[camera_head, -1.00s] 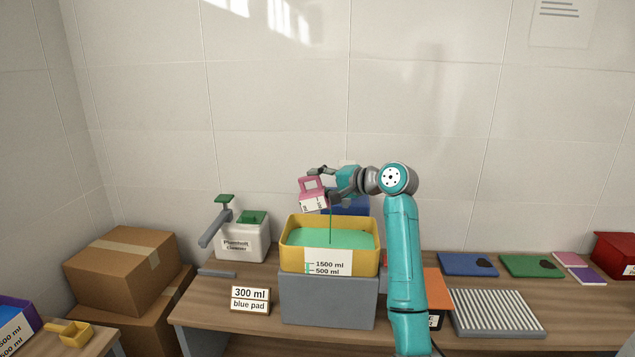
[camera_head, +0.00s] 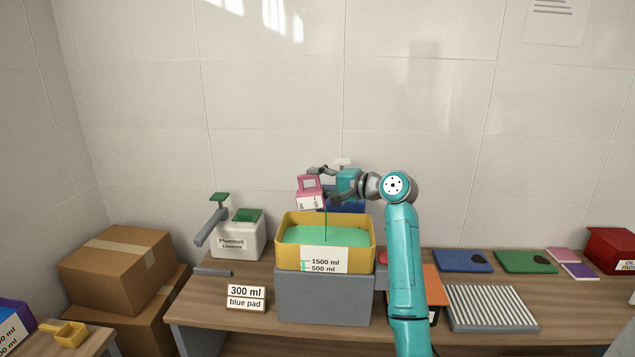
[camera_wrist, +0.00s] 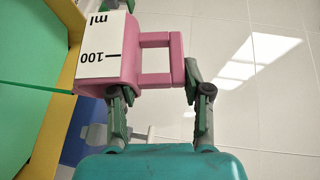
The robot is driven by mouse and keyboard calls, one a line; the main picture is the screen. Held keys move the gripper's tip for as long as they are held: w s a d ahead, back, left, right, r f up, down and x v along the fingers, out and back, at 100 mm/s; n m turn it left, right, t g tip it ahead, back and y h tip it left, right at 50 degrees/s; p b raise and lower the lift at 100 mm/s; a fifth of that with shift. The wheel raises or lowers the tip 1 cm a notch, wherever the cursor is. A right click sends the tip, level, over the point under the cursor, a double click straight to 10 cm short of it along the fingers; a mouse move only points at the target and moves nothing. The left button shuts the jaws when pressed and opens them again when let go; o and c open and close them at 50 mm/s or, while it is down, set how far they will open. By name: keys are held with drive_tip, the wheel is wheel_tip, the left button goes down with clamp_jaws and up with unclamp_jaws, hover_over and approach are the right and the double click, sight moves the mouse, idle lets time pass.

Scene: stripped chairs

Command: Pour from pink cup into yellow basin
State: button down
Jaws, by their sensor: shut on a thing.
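The pink cup (camera_head: 310,188) with a white measuring label is held by its handle in my gripper (camera_head: 325,182), above the back of the yellow basin (camera_head: 284,258). In the wrist view the cup (camera_wrist: 122,72) lies between the fingers of my gripper (camera_wrist: 155,98). The cup is tilted in the head view, and a thin green stream (camera_head: 326,222) runs down from it into the basin. Green liquid (camera_head: 310,235) covers the basin's inside. The basin's label reads 1500 ml and 500 ml, and it stands on a grey block (camera_head: 322,300). The cup's inside is hidden.
A sign (camera_head: 246,298) reads "300 ml blue pad". A white cleaner container (camera_head: 240,240) with a green pump stands left. Blue (camera_head: 463,261) and green (camera_head: 526,262) pads lie right, behind a ribbed grey rack (camera_head: 492,308). Cardboard boxes (camera_head: 115,270) stand far left.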

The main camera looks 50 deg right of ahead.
sight(301, 176)
drive_tip(key=shift+w+a+r+n+g, duration=0.3)
drive_tip(key=shift+w+a+r+g, duration=0.1)
drive_tip(key=shift+g, duration=0.1)
drive_tip(key=shift+w+a+r+n+g+h, duration=0.2)
drive_tip(key=shift+w+a+n+g+h, duration=0.15)
drive_tip(key=shift+g, duration=0.25)
drive_tip(key=shift+w+a+r+n+g+h, duration=0.15)
drive_tip(key=shift+w+a+n+g+h, duration=0.15)
drive_tip(key=shift+w+g, duration=0.25)
drive_tip(key=g, duration=0.1)
drive_tip(key=w+a+n+g+h, duration=0.1)
drive_tip(key=g, duration=0.1)
drive_tip(key=shift+w+f, duration=0.1)
drive_tip(key=shift+f, duration=0.05)
drive_tip(key=shift+w+a+f+n+g+h, duration=0.1)
drive_tip(key=shift+w+f+n+g+h, duration=0.1)
drive_tip(key=shift+g+h, duration=0.3)
drive_tip(key=shift+w+a+f+n+g+h, duration=0.1)
drive_tip(key=shift+w+f+n+g+h, duration=0.1)
drive_tip(key=shift+g+h, duration=0.2)
drive_tip(key=shift+a+f+g, duration=0.1)
drive_tip(key=shift+f+g, duration=0.15)
drive_tip(key=shift+g, duration=0.2)
wheel_tip(301, 176, down, 3)
drive_tip(key=g+h, duration=0.1)
drive_tip(key=n+g+h, duration=0.1)
drive_tip(key=g, duration=0.1)
drive_tip(key=shift+w+a+r+n+h, duration=0.1)
drive_tip(key=shift+w+n+h, duration=0.05)
drive_tip(key=shift+n+h, duration=0.15)
